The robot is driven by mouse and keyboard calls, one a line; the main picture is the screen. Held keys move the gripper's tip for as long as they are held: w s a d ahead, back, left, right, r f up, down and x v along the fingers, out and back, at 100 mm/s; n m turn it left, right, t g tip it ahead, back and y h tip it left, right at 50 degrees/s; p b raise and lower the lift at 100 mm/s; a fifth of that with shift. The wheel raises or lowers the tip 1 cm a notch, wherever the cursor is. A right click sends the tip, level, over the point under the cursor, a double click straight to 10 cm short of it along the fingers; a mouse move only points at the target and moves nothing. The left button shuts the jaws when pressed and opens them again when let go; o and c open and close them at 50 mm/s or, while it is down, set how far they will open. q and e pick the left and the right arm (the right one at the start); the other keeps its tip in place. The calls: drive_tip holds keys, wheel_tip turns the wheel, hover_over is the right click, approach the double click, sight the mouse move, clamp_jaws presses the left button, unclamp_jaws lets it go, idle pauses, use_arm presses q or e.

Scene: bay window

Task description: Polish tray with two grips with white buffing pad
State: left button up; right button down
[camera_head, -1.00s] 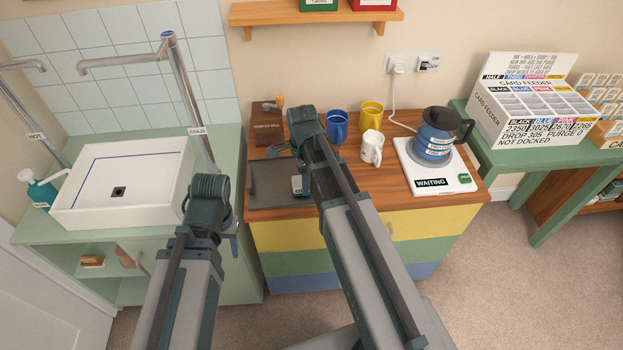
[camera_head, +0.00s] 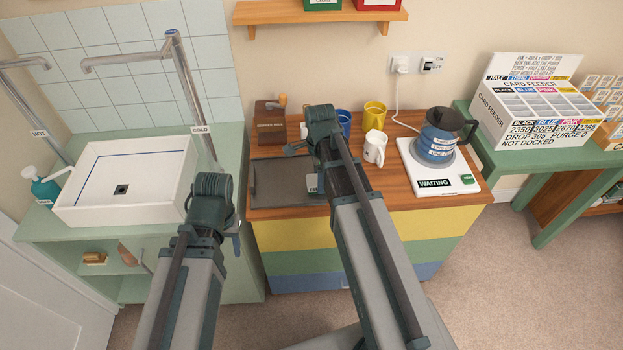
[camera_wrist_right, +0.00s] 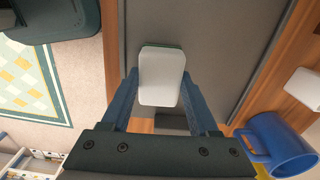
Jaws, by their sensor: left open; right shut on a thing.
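The dark grey tray (camera_head: 280,186) lies flat on the wooden counter. It fills much of the right wrist view (camera_wrist_right: 210,35). Its two grips are not clear to me. My right gripper (camera_head: 311,172) is over the tray's right part, partly hidden by its own arm. In the right wrist view my right gripper (camera_wrist_right: 162,102) is shut on the white buffing pad (camera_wrist_right: 161,72), which is over the tray; I cannot tell whether it touches. My left gripper (camera_head: 237,240) is open and empty, low in front of the green sink unit, away from the tray.
A coffee mill (camera_head: 271,122) stands behind the tray. A blue mug (camera_head: 344,122), a yellow mug (camera_head: 374,114) and a white mug (camera_head: 374,149) stand to its right. A coffee pot (camera_head: 437,140) on a white base (camera_head: 415,172) is farther right. The sink (camera_head: 125,190) is left.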

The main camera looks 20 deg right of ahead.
drive_tip(key=shift+d, duration=0.1)
wheel_tip(320, 180, up, 6)
drive_tip(key=p, duration=0.6)
idle(0.4)
wheel_tip(320, 180, up, 3)
drive_tip(key=p, duration=0.3)
drive_tip(key=shift+r, duration=0.1)
idle(0.5)
